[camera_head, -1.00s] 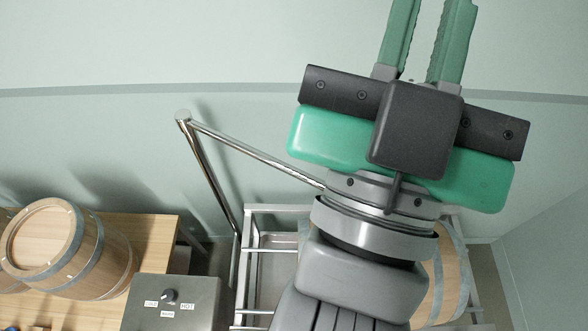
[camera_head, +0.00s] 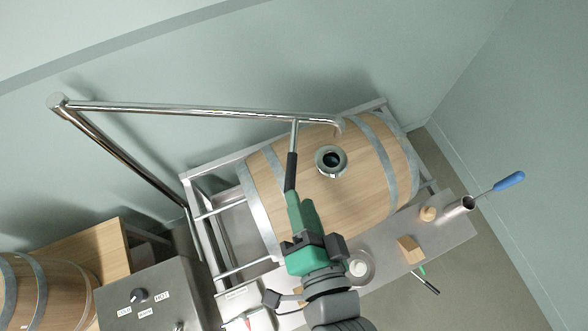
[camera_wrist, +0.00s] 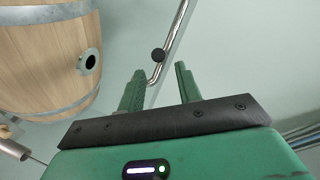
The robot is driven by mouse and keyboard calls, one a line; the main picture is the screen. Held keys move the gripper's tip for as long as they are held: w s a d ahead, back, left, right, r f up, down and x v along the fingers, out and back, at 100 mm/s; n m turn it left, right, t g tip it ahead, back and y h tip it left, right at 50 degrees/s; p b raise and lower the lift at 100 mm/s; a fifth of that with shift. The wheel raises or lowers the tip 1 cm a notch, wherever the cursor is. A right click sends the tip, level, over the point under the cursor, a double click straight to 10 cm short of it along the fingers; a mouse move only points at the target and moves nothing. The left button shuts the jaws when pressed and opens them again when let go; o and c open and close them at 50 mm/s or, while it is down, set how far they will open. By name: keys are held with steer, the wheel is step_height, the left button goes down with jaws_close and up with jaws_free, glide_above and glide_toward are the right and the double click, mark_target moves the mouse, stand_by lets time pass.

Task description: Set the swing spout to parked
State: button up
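The swing spout (camera_head: 200,109) is a polished steel pipe running right from the top of a steel riser, its bent end by the bung of a wooden barrel (camera_head: 300,200). A thin handle with a black grip (camera_head: 291,172) hangs from the pipe near that end. My gripper (camera_head: 291,194) is at the lower end of this grip. In the wrist view, the spout (camera_wrist: 176,35) passes behind the fingers, and the round black grip end (camera_wrist: 158,55) shows just beyond the gap between the fingertips. My gripper (camera_wrist: 159,68) is open there, with no visible contact.
The barrel lies in a steel rack (camera_head: 205,225) with a round steel bung fitting (camera_head: 331,161). A control box (camera_head: 150,295) and another barrel (camera_head: 50,290) stand lower left. A shelf (camera_head: 445,235) at right holds small items and a blue-handled tool (camera_head: 508,182). The wall behind is clear.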

mark_target(291, 170)
steer(key=x, duration=0.8)
steer(key=shift+c, duration=0.4)
jaws_close()
